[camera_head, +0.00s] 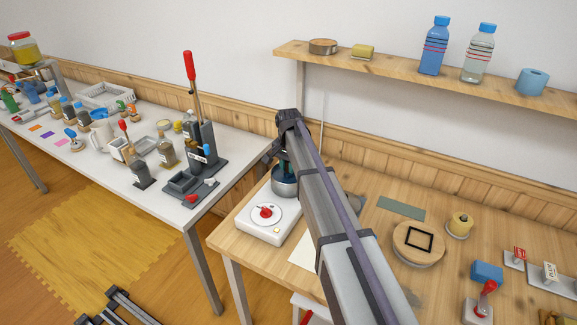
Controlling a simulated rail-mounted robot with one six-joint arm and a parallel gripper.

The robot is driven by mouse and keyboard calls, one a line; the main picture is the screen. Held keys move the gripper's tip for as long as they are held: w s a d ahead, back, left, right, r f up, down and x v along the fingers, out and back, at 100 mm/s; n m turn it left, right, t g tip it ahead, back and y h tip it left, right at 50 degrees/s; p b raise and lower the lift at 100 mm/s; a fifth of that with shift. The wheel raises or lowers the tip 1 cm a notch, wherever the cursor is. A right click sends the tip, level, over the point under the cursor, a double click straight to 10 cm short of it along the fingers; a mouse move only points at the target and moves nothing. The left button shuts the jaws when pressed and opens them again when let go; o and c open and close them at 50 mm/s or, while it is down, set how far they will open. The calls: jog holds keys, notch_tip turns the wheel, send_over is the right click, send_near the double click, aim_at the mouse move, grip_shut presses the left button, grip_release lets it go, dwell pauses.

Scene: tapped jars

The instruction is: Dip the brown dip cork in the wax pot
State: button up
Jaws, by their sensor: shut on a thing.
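The wax pot (284,187) is a round metal pot on the wooden table, behind the white unit with the red knob. My gripper (278,158) is over the pot, seen from behind and partly covered by my arm. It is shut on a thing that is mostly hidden. A dark teal piece shows between the gripper and the pot's mouth. I cannot make out the brown dip cork's own colour or shape here, nor whether its lower end is in the wax.
The white unit (264,218) stands at the table's left edge. A shelf (400,72) holds bottles above. A crowded white table (228,150) is at left.

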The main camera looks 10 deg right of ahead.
jog(key=shift+r+p, duration=1.45)
jog(key=shift+r, duration=0.15)
dwell(0.7)
notch_tip(320, 180, up, 6)
jog(key=p, duration=0.6)
jog(key=shift+f, duration=0.15)
